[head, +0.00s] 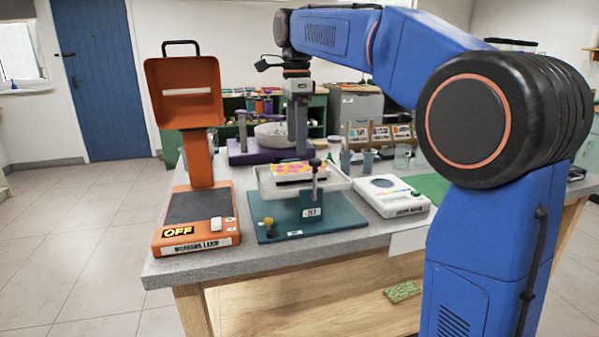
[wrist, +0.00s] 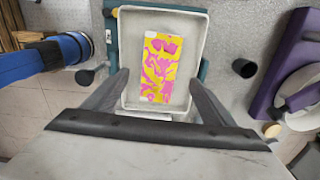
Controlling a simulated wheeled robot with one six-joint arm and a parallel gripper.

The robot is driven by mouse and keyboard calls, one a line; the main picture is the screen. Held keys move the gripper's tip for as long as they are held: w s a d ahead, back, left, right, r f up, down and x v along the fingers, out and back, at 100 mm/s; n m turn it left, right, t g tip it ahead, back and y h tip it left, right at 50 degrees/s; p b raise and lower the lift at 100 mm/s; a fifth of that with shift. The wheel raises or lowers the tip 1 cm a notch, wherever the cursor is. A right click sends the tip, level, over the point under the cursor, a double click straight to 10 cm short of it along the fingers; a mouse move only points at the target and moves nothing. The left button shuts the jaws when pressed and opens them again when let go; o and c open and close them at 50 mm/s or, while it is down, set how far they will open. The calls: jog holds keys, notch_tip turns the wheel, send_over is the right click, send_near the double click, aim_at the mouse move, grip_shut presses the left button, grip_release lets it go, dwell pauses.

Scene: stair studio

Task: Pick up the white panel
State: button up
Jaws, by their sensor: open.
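A flat slab (wrist: 163,66) patterned in yellow and pink, with small white patches, lies in a pale tray (wrist: 130,25). In the head view the slab (head: 298,169) sits in the tray (head: 333,184) on a teal stand. A plain white flat piece (head: 408,241) shows at the table's front edge, partly behind my arm. I cannot tell for sure which is the white panel. My gripper (head: 299,152) points down over the tray. In the wrist view my gripper (wrist: 158,82) is open, its fingers either side of the tray's near part, with nothing between them.
An orange lamp (head: 196,150) marked OFF stands at the left of the grey table (head: 175,267). A white scale-like device (head: 392,197) stands right of the tray. A purple-based wheel (head: 271,137) is behind.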

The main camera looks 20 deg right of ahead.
aim_at(298, 168)
jog(key=shift+d+f, duration=0.15)
jog(key=shift+f, duration=1.65)
jog(key=shift+d+f, duration=0.1)
jog(key=shift+f, duration=1.65)
jog(key=shift+c, duration=0.7)
jog(key=c, duration=1.1)
jog(key=shift+o, duration=0.2)
